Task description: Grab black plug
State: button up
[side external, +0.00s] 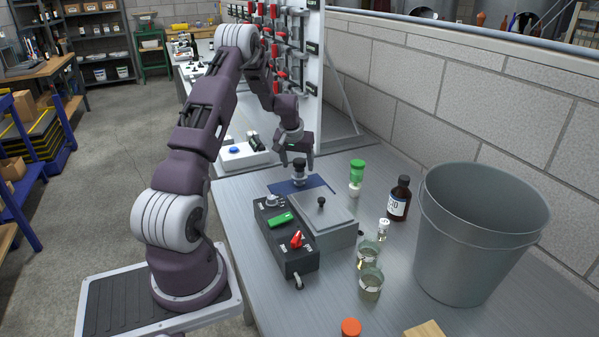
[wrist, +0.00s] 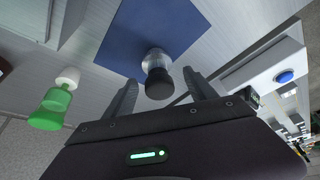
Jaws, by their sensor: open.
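The black plug (side external: 299,164) sits upright on top of a small clear-grey vessel (side external: 299,178), which stands on a dark blue mat (side external: 321,185). In the wrist view the black plug (wrist: 159,84) shows as a dark round cap with the glassy vessel (wrist: 154,60) beyond it on the blue mat (wrist: 122,48). My gripper (side external: 297,159) is open just over the vessel, pointing down. In the wrist view my gripper's fingertips (wrist: 161,82) lie on either side of the plug with gaps showing. I cannot tell whether the fingers reach down around it.
A black control box (side external: 285,240) and a grey lidded box (side external: 322,222) are in front. Glass beakers (side external: 369,283) and a large grey bucket (side external: 470,250) stand further right. A white button box (side external: 240,156) is behind.

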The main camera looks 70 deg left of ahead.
aim_at(300, 170)
jog(key=x, duration=0.5)
jog(key=shift+w+a+f, duration=0.2)
jog(key=shift+w, duration=0.1)
jog(key=shift+r, duration=0.1)
jog(key=c, duration=1.4)
jog(key=shift+r, duration=0.1)
